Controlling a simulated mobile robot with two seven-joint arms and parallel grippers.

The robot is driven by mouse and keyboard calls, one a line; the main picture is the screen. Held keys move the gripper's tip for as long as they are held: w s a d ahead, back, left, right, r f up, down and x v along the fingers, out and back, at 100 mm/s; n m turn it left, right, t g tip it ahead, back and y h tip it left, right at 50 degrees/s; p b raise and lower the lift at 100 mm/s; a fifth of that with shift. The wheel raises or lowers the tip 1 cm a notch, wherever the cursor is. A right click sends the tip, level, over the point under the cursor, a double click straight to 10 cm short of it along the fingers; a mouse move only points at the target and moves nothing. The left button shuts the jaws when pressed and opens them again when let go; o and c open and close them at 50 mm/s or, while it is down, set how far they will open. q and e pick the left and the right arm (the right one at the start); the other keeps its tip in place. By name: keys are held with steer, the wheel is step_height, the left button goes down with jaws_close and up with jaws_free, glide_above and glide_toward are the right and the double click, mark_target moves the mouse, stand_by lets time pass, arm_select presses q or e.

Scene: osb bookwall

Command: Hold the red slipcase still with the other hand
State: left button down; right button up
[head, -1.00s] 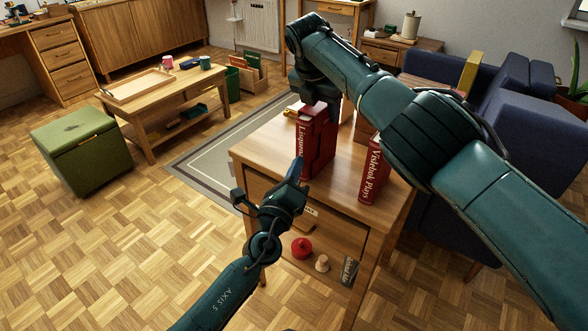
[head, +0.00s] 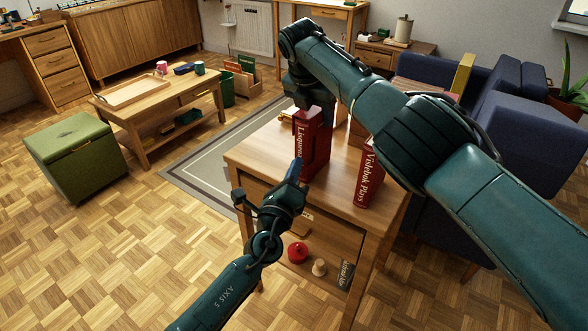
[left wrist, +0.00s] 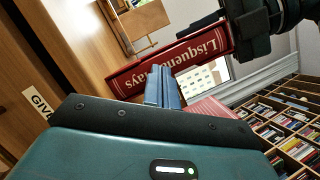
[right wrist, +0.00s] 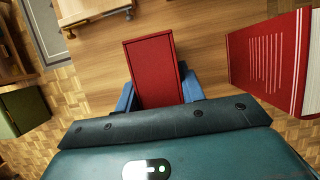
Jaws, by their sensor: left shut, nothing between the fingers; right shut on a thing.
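The red slipcase (head: 312,150), lettered "Lisquenet Plays" on its spine, stands upright on the wooden cabinet top (head: 262,150). My right gripper (head: 310,98) comes down from above and is shut on its upper end. In the right wrist view the slipcase (right wrist: 153,70) sits between the blue fingers. My left gripper (head: 297,170) is shut and empty, its blue fingertips close to the slipcase's lettered spine. In the left wrist view its fingertips (left wrist: 163,88) overlap the spine of the slipcase (left wrist: 135,82). I cannot tell whether they touch it.
Another red volume, "Vislebak Plays" (head: 368,178), stands to the right on the cabinet top, with a gap between. Below the top, a red knobbed object (head: 298,252) and a small pale piece (head: 319,267) sit in the cabinet. A blue sofa (head: 520,115) stands behind right.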

arm_select(q)
steer(key=s+a, duration=0.1)
steer(key=s, duration=0.1)
steer(key=s+a, duration=0.1)
steer(key=shift+s+a, duration=0.35)
steer(key=shift+a, duration=0.05)
arm_select(e)
steer(key=o, duration=1.1)
